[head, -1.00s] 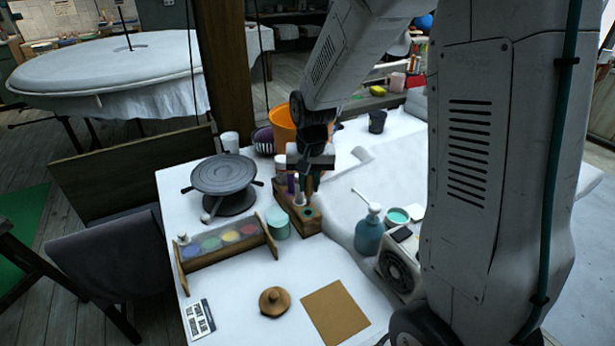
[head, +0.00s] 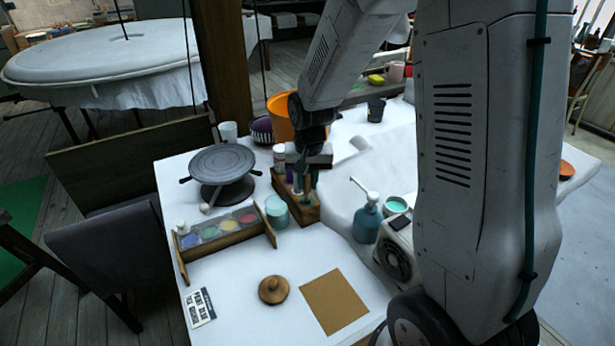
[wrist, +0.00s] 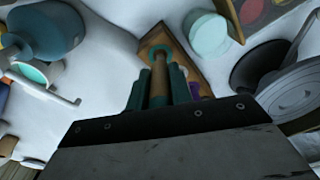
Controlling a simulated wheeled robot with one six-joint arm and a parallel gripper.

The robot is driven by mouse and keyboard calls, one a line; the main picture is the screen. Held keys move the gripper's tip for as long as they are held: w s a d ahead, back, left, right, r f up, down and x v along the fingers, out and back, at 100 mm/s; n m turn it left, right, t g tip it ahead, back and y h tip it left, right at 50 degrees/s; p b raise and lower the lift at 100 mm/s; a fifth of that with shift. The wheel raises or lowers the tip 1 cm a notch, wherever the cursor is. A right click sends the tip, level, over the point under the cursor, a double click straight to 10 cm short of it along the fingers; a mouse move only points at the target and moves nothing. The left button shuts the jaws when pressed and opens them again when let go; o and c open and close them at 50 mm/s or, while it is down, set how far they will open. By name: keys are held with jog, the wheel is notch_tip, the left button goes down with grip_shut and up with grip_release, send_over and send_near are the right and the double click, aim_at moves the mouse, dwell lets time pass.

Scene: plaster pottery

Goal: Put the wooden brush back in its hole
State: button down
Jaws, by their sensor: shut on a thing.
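The wooden holder block (head: 311,215) stands on the white table, and its near end with a teal-ringed hole shows in the wrist view (wrist: 150,38). My gripper (head: 305,190) is directly above this end. In the wrist view its teal fingers (wrist: 158,90) are shut on the brown wooden brush (wrist: 158,82). The brush points at the ringed hole, and its far end overlaps the ring. I cannot tell whether the tip is inside the hole or just above it. In the head view the brush is mostly hidden by my gripper.
A teal cup (head: 276,212) stands close left of the holder, and a blue pump bottle (head: 366,222) to its right. A banding wheel (head: 222,172), a paint rack (head: 225,238), an orange bucket (head: 281,118) and a wooden lid (head: 273,290) are around. The front table is partly clear.

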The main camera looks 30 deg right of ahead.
aim_at(308, 194)
jog(key=shift+f, duration=1.55)
jog(key=shift+f, duration=0.25)
jog(key=c, duration=1.2)
grip_release()
jog(key=shift+o, duration=0.2)
jog(key=r, duration=0.7)
jog(key=shift+s+r, duration=0.3)
jog(key=shift+r, duration=0.05)
jog(key=s+a+r+n, duration=0.2)
jog(key=s+r, duration=0.5)
jog(key=s, duration=0.6)
jog(key=s+a+r+n, duration=0.2)
jog(key=s+r, duration=0.6)
jog(key=s, duration=0.5)
jog(key=shift+s+a+r+n, duration=0.15)
jog(key=shift+a+r+n, duration=0.05)
jog(key=shift+n, duration=0.5)
